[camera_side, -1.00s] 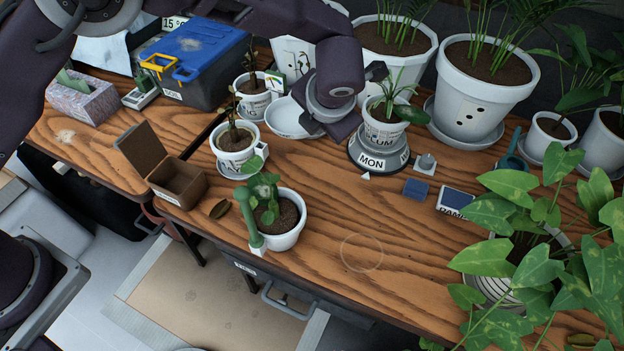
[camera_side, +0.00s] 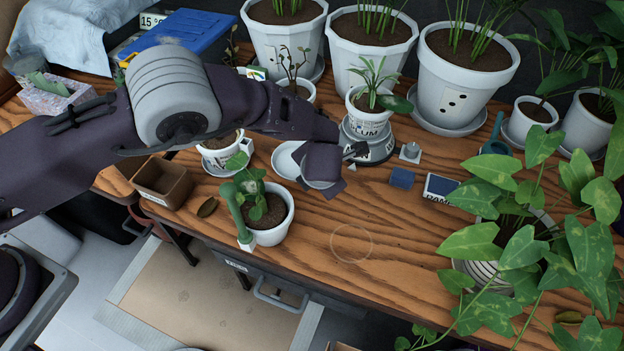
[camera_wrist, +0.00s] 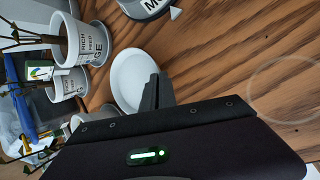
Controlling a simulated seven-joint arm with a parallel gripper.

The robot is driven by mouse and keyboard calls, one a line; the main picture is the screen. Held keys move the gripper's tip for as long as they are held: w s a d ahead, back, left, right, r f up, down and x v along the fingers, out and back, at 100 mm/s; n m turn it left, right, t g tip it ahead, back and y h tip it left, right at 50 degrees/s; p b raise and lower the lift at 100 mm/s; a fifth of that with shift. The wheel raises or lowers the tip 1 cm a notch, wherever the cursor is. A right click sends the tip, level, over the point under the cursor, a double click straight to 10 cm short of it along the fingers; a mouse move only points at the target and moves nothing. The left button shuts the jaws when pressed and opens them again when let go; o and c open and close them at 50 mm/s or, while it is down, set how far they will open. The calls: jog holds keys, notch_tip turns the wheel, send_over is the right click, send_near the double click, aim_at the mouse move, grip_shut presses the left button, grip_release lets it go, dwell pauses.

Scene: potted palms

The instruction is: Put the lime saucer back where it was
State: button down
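A shallow white saucer (camera_side: 285,158) is beside my gripper (camera_side: 308,172) in the side view; no lime-coloured saucer shows. In the wrist view the saucer (camera_wrist: 128,78) has a dark finger of my gripper (camera_wrist: 153,94) across its rim. The grip looks shut on this rim, with the other finger hidden. The saucer appears held over the table, behind and right of the white pot with the green stake (camera_side: 268,235). A faint pale ring mark (camera_side: 352,243) lies on the bare wood, and it also shows in the wrist view (camera_wrist: 286,90).
A blue block (camera_side: 402,177) and a boxed item (camera_side: 440,188) lie to the right. A leafy plant (camera_side: 500,245) overhangs the right front. The wood around the ring is clear.

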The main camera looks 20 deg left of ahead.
aim_at(316, 193)
notch_tip(316, 193, down, 4)
jog(key=shift+f, duration=0.1)
